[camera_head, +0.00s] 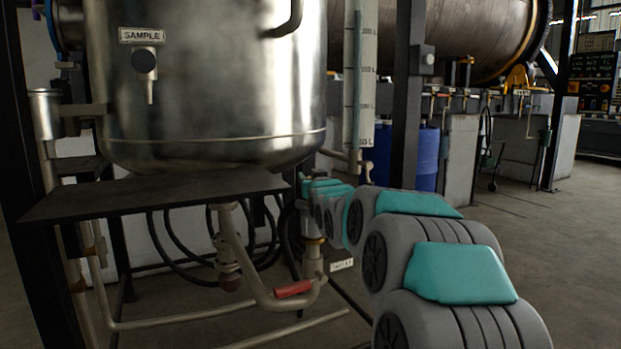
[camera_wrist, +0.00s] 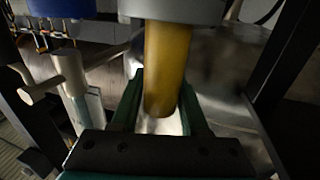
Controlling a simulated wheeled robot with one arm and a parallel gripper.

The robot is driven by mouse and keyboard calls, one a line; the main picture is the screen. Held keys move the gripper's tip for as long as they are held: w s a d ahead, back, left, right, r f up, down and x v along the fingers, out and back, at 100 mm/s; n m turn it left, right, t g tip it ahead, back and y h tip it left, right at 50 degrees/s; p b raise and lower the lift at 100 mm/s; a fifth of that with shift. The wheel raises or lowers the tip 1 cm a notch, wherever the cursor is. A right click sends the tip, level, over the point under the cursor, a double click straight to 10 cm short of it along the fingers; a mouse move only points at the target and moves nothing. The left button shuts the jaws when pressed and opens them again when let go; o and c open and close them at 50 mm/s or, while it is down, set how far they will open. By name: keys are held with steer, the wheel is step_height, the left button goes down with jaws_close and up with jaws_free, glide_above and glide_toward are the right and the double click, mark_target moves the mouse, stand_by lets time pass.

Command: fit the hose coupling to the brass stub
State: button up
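In the wrist view, my gripper (camera_wrist: 162,88) has its two green fingers on either side of a yellow-brown cylinder (camera_wrist: 168,65). A broad grey collar (camera_wrist: 175,10) sits at the cylinder's upper end, cut by the frame edge.
A steel vessel (camera_head: 220,80) stands above a dark plate (camera_head: 155,195). Black hoses (camera_head: 180,245) loop beneath, near pipework with a red valve handle (camera_head: 293,289). A sight tube (camera_head: 360,75) and dark post (camera_head: 407,90) stand close. Blue drums (camera_head: 427,158) are behind; floor at right is clear.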

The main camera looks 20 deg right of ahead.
steer(key=o, duration=0.4)
steer(key=v, duration=0.7)
steer(key=shift+s, duration=0.4)
steer(key=shift+a, duration=0.1)
steer(key=s+a+f+n+g+y+p, duration=0.1)
steer(key=s+a+f+g+y+p, duration=0.25)
steer(key=s+a+f+g, duration=0.8)
steer(key=s+a+f+g+p, duration=0.1)
steer(key=s+f, duration=0.3)
steer(key=s, duration=0.8)
steer(key=s+a+f+n+g+p, duration=0.1)
steer(key=s+a+f+g, duration=0.3)
steer(key=s, duration=0.7)
steer(key=s+a+f+g+p, duration=0.1)
steer(key=s+a+f+g, duration=0.2)
steer(key=s, duration=0.9)
steer(key=shift+s+f+n, duration=0.3)
steer(key=shift+s+f, duration=0.05)
steer(key=shift+f, duration=0.5)
